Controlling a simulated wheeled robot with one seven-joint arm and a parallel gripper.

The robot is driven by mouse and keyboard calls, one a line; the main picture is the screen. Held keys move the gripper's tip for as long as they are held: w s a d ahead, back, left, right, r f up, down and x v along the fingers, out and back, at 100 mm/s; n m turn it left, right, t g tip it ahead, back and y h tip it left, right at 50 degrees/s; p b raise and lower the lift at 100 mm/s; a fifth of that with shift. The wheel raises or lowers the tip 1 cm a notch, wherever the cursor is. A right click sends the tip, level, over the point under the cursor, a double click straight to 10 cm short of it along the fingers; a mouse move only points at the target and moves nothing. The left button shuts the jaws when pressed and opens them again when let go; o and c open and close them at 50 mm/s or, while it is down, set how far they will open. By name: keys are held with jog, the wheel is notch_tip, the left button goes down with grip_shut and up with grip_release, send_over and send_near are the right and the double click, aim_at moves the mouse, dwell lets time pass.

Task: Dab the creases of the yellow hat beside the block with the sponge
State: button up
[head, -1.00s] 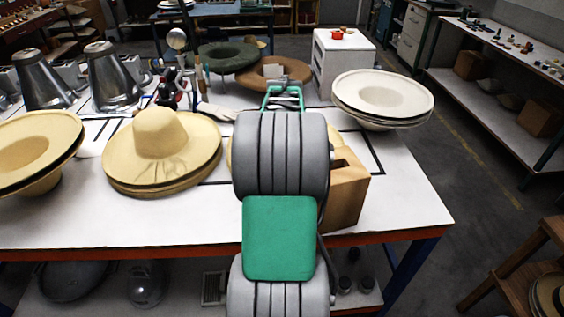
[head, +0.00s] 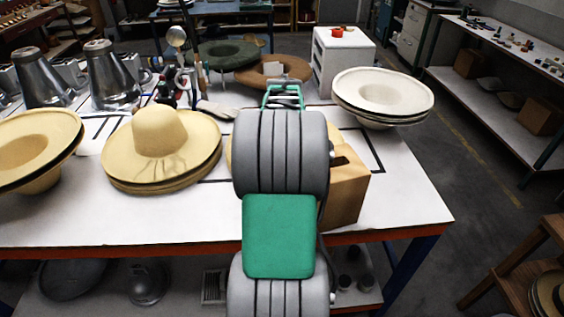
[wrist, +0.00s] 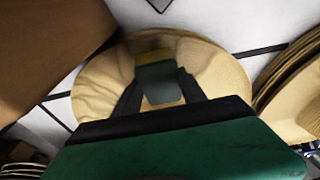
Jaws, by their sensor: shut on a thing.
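The yellow hat (wrist: 215,72) lies under my gripper in the wrist view, with faint wavy creases on its left side. In the head view only a sliver of its brim (head: 229,156) shows beside my arm. My gripper (wrist: 160,92) is shut on the sponge (wrist: 160,80), a grey-green piece between the dark fingers, over the hat's middle. I cannot tell whether the sponge touches the hat. The brown wooden block (head: 345,190) stands right of my arm, and its side (wrist: 45,50) fills the wrist view's upper left.
A stack of yellow hats (head: 160,150) with a creased top brim sits left of my arm. Another hat stack (head: 35,145) is at far left, and white hats (head: 383,92) at back right. Metal cones (head: 112,75) stand behind. The table's front right (head: 405,200) is clear.

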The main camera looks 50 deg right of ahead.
jog(key=shift+f, duration=0.45)
dwell(1.1)
notch_tip(320, 180, up, 14)
jog(key=p, duration=0.9)
